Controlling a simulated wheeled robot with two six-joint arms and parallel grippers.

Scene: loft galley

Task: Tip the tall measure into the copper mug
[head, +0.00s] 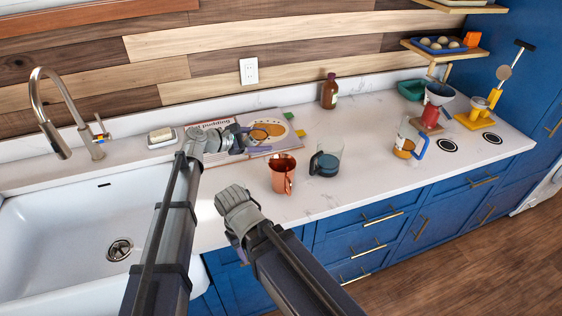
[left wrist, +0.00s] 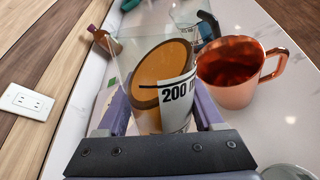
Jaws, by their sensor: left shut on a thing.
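My left gripper (head: 240,141) is above the counter, left of and behind the copper mug (head: 283,172). The measure is hard to make out in the head view. The copper mug (left wrist: 238,72) stands upright just right of it in the left wrist view, handle to the right; its inside looks dark. No stream shows between them. My right gripper (head: 239,212) is near the counter's front edge; its fingers are not clear.
A glass jug with dark contents (head: 326,160) stands right of the mug. A blue-handled measure (head: 409,140) with amber contents is farther right. A cookbook (head: 222,127) and a brown bottle (head: 329,92) are behind. The sink (head: 70,230) is at left.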

